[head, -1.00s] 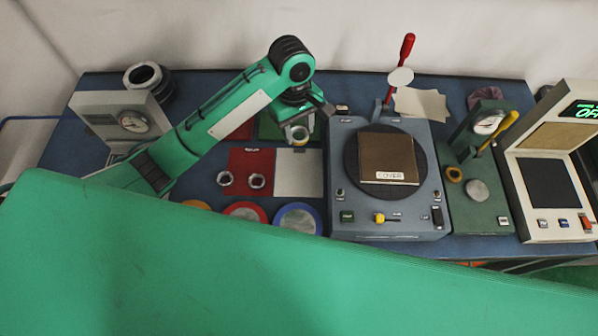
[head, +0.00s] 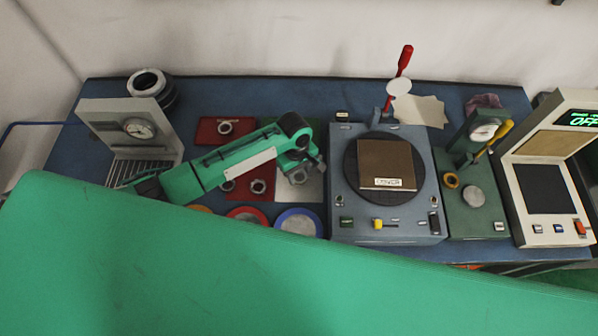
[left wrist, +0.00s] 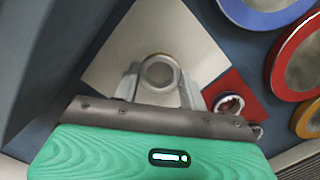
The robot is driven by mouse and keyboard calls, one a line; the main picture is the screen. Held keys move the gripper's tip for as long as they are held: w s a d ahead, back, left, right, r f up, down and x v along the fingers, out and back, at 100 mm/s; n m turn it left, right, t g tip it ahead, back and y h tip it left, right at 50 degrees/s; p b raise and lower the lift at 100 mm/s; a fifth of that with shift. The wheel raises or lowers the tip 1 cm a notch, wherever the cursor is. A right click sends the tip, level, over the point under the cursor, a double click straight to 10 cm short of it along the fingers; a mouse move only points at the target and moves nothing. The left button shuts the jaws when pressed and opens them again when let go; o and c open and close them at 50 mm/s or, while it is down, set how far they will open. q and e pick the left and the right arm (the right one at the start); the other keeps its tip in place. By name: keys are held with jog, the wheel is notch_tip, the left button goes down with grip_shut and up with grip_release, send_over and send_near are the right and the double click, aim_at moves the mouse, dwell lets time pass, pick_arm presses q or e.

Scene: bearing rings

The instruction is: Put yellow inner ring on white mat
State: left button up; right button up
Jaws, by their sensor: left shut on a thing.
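My left gripper (head: 299,172) is over the white mat (head: 314,187) in the head view, which it partly covers. It is shut on a ring, the yellow inner ring (left wrist: 160,58), which looks grey from above in the left wrist view. There the ring sits between the two fingertips (left wrist: 160,80), with the white mat (left wrist: 112,62) all around it. I cannot tell whether the ring touches the mat or hangs just above it. My right gripper is not in view.
Red mats with grey rings (head: 258,186) lie left of the white mat. Round dishes with blue (head: 298,222) and red (head: 246,215) rims lie in front. A grey machine with a brown cover (head: 386,164) stands close on the right. A dial gauge stand (head: 140,130) is at left.

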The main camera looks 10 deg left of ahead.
pick_arm(q)
jog(key=shift+f, duration=0.5)
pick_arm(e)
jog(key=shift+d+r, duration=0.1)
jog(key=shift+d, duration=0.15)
pick_arm(q)
jog(key=o, duration=1.1)
jog(key=shift+f, duration=0.15)
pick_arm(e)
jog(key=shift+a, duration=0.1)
pick_arm(q)
jog(key=shift+r, duration=0.35)
notch_tip(320, 180, up, 12)
jog(key=w+a+b, duration=0.1)
jog(key=b, duration=0.1)
jog(key=shift+f+b, duration=0.2)
jog(key=shift+b, duration=0.2)
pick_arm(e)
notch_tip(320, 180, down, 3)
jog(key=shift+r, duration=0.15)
